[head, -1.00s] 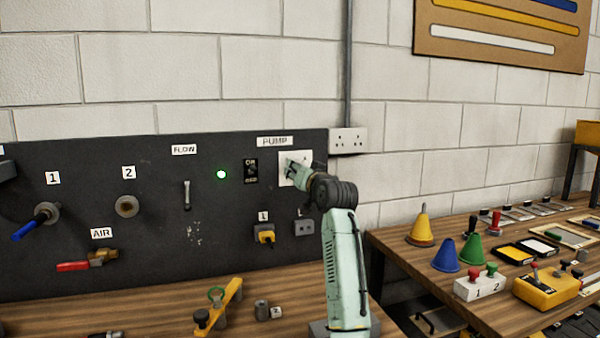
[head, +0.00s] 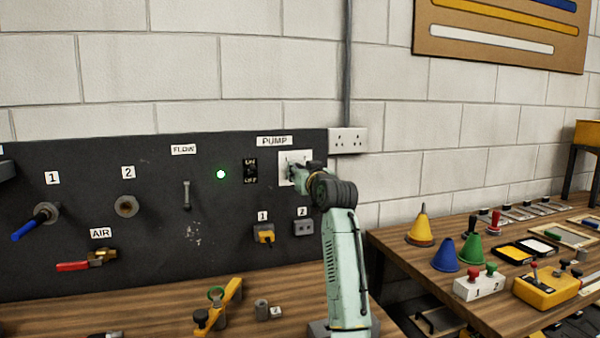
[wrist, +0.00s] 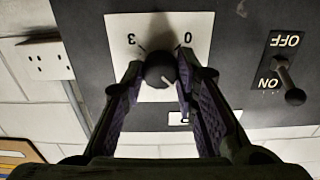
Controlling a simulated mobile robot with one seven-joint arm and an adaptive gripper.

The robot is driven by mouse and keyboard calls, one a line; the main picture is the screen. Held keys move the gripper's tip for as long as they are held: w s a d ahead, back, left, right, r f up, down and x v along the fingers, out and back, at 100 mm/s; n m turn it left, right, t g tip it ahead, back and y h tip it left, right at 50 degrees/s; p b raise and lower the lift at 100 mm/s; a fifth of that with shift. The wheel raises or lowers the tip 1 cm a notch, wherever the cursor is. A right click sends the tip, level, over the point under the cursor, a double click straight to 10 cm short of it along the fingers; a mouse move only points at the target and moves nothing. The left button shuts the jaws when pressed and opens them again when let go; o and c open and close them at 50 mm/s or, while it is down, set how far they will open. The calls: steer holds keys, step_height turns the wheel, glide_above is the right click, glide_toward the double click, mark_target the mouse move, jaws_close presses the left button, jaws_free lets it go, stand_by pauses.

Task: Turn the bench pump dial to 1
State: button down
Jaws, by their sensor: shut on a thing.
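The pump dial (wrist: 158,68) is a round dark knob on a white plate (wrist: 150,25), seen upside down in the wrist view. A short white pointer mark shows on the knob's lower right in that view. The figures 3 and 0 are readable; the plate's other marks are hidden by my fingers. My gripper (wrist: 161,77) is shut on the knob, one finger on each side. In the head view my gripper (head: 294,168) is against the white plate (head: 285,156) under the PUMP label, and it hides the knob.
An ON/OFF toggle switch (head: 250,171) and a lit green lamp (head: 221,174) are left of the plate. Sockets 1 (head: 264,234) and 2 (head: 303,228) lie below. A white wall outlet (head: 348,141) is to the right.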

stand_by(0.3)
steer(key=c, duration=1.2)
jaws_free()
steer(key=shift+c, duration=0.2)
steer(key=v, duration=1.2)
